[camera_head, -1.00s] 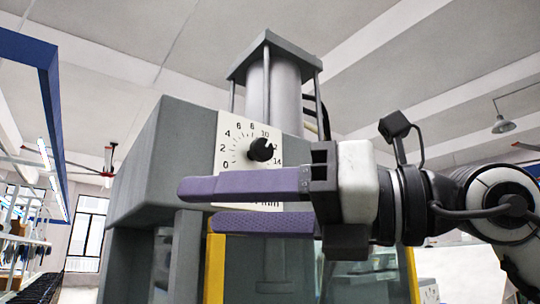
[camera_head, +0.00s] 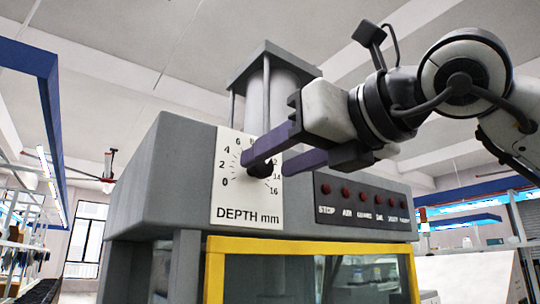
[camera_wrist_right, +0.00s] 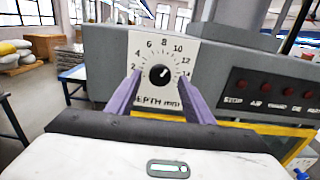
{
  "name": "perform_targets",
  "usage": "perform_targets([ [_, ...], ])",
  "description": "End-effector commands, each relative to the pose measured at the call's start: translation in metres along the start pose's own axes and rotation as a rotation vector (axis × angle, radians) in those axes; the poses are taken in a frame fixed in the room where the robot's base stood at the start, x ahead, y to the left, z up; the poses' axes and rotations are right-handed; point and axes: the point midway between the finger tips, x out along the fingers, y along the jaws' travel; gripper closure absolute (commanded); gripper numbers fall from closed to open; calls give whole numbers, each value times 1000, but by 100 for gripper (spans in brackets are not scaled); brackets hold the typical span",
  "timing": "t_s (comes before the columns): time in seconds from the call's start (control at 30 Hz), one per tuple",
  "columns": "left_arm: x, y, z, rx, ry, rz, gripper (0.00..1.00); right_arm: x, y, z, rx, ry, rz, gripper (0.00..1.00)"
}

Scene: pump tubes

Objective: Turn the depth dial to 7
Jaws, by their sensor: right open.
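The depth dial is a black round knob (camera_head: 262,169) on a white scale plate (camera_head: 232,195) marked "DEPTH mm", on the front of a grey machine. My right gripper (camera_head: 267,166) is open, with its purple fingers reaching in from the right, one on either side of the knob. They hide part of the upper scale in the head view. In the right wrist view the knob (camera_wrist_right: 160,75) shows between the open fingers (camera_wrist_right: 160,84), apart from both. A pale mark on the knob points up and right, roughly toward 10 to 12. My left gripper is out of view.
A row of red buttons (camera_head: 364,194) with labels sits right of the plate on the same grey machine (camera_head: 175,170). A yellow frame (camera_head: 320,246) with a clear panel is below. A blue frame (camera_head: 30,55) stands at far left.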

Motion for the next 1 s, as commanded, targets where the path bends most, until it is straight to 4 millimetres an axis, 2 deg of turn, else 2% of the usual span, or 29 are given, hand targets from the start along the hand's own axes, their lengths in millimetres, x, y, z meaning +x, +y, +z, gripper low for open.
perform_targets([
  [0.1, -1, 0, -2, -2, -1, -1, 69, 13, 0, 0, 1, 2, 1, 53],
  [0.2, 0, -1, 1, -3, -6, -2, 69, 18, 0, 0, 1, 1, 1, 53],
  [0.47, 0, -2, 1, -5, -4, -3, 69, 20, 0, -1, 0, 1, 1, 53],
  [0.73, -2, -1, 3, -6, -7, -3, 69, 20, 0, 0, 0, 0, 1, 93],
  [1.0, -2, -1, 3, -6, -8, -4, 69, 19, 0, -1, -27, 0, 1, 93],
])
